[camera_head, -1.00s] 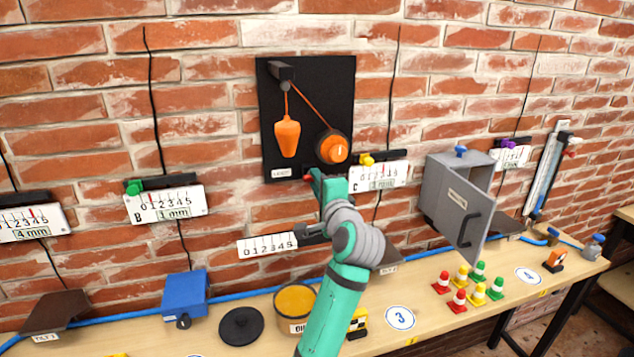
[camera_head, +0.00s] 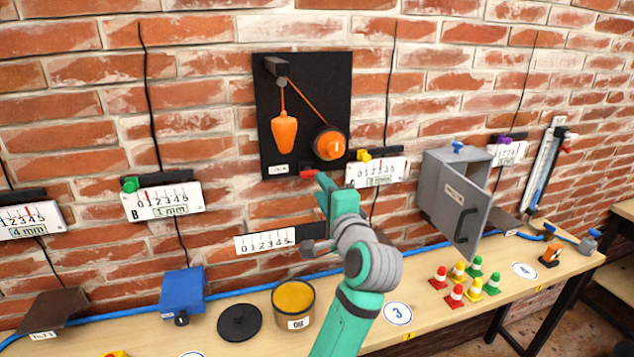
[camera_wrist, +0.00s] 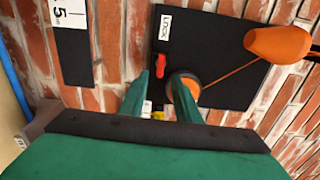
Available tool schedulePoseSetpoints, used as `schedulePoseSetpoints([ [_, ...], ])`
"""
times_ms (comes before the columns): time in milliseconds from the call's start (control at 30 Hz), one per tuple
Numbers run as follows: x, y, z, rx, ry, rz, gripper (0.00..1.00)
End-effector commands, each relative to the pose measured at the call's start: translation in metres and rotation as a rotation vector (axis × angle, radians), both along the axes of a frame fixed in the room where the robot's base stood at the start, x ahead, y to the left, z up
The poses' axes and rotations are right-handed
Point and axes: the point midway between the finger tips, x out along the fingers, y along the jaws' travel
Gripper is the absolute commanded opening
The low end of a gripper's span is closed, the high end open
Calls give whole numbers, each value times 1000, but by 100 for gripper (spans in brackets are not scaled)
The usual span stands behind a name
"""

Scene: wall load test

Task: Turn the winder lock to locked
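The winder lock is a small red lever (camera_head: 308,173) at the lower edge of a black wall panel (camera_head: 268,110), right of a white LOCK label (camera_head: 277,169). The red lever lies level along that edge. In the wrist view the lever (camera_wrist: 160,67) sits just beyond my fingertips, below the LOCK label (camera_wrist: 165,28). My gripper (camera_head: 322,179) is just below and right of the lever. In the wrist view its two green fingers (camera_wrist: 160,80) are apart with nothing held; I cannot tell whether they touch the lever. The orange winder drum (camera_head: 329,144) is close to the right finger.
An orange weight (camera_head: 284,131) hangs by a cord on the panel. A yellow-clipped gauge card (camera_head: 377,172) is right of my gripper. A grey cabinet (camera_head: 452,190) stands open farther right. The bench below holds an oil pot (camera_head: 298,323), a black lid (camera_head: 239,322) and several small cones.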

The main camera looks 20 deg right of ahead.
Motion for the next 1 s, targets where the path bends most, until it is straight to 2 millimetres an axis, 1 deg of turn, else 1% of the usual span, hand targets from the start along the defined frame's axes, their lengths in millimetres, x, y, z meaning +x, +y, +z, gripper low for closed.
schedulePoseSetpoints([
  [33,-10,-1,0,-1,-2,-2,30],
  [100,-20,-2,0,-1,-2,-2,30],
  [200,-32,-2,0,-1,-1,-2,30],
  [300,-39,-2,0,0,0,-1,30],
  [433,-42,-2,0,0,0,0,30],
  [733,-42,-2,-2,-3,2,-2,30],
  [767,-42,-2,-5,-7,4,-4,30],
  [867,-42,-1,-22,-37,17,-17,30],
  [967,-43,1,-53,-95,36,-38,30],
  [1000,-45,1,-68,-125,46,-49,30],
])
